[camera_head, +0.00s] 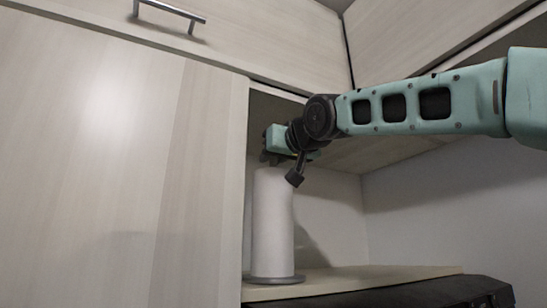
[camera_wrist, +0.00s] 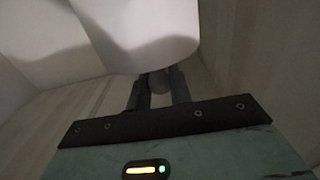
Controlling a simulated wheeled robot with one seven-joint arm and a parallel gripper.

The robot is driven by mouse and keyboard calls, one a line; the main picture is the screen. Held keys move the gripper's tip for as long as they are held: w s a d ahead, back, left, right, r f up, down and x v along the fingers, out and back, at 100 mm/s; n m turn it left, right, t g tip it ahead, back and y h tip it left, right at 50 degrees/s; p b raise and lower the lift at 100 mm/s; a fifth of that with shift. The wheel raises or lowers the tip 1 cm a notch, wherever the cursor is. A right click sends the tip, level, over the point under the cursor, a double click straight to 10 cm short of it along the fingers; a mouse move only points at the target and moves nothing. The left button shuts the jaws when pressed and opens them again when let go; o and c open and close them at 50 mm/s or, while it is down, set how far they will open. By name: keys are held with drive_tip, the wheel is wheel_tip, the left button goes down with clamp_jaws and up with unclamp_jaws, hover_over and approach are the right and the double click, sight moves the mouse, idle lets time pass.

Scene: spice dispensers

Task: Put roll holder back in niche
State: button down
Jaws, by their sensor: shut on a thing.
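The roll holder (camera_head: 272,230) is a tall white paper roll on a round grey base. It is upright in the niche, near the niche's left wall. Its base is at the level of the shelf board (camera_head: 370,281); I cannot tell if it touches the board or hangs just above. My gripper (camera_head: 270,158) is at the top of the roll holder, with the fingertips partly hidden.
A large pale wood cabinet panel (camera_head: 110,160) stands to the left of the niche. Closed upper cabinets (camera_head: 250,40) hang above, one with a metal handle (camera_head: 170,11). A dark object (camera_head: 440,293) lies below the shelf's front edge. The shelf is clear to the right of the roll.

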drive_tip(key=c, duration=1.3)
unclamp_jaws()
drive_tip(key=shift+f, duration=0.15)
drive_tip(key=shift+r, duration=0.2)
drive_tip(key=shift+b+v, duration=3)
drive_tip(key=shift+v, duration=3.05)
drive_tip(key=shift+f, duration=0.1)
